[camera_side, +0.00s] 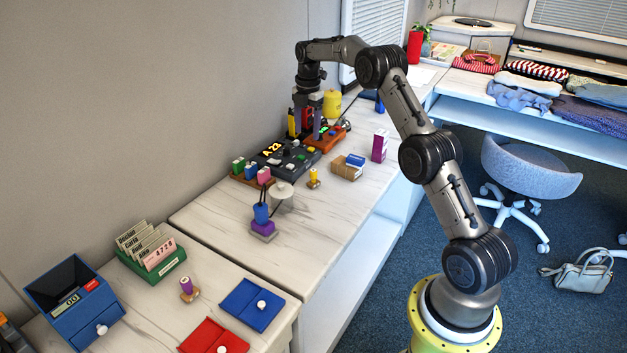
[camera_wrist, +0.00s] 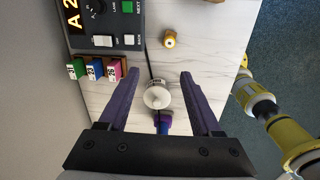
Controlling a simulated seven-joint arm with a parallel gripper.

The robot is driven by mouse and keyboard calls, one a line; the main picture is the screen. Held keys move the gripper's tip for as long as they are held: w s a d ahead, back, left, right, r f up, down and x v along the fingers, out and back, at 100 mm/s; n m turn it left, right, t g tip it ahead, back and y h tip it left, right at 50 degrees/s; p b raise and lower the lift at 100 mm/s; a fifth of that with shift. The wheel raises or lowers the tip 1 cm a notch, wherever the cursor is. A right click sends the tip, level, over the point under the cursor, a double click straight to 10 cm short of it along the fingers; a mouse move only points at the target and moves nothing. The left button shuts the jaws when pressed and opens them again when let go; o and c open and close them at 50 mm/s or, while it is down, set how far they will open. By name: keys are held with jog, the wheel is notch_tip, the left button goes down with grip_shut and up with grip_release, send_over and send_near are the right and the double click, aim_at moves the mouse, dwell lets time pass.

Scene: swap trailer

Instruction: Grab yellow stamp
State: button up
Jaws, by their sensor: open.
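The yellow stamp (camera_side: 313,175) stands upright on the white worktop, to the right of the white round object in the side view. In the wrist view the yellow stamp (camera_wrist: 169,40) is seen from above, beyond the fingertips and slightly right of centre. My gripper (camera_side: 308,134) hangs over the back of the worktop near the dark control panel. In the wrist view my gripper (camera_wrist: 158,78) has its fingers wide apart with nothing held between them. The stamp is clear of both fingers.
A white round object (camera_wrist: 157,95) lies in view between the fingers. A cardboard box (camera_side: 346,168) and purple box (camera_side: 380,146) stand right of the yellow stamp. Bare worktop surrounds the stamp.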

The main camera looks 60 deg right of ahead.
notch_tip(320, 180, down, 4)
jog(key=s+d, duration=0.2)
send_over(313, 170)
jog(key=shift+g, duration=0.3)
notch_tip(313, 170, down, 6)
jog(key=shift+s+f, duration=0.15)
jog(key=shift+f, duration=3.3)
grip_shut()
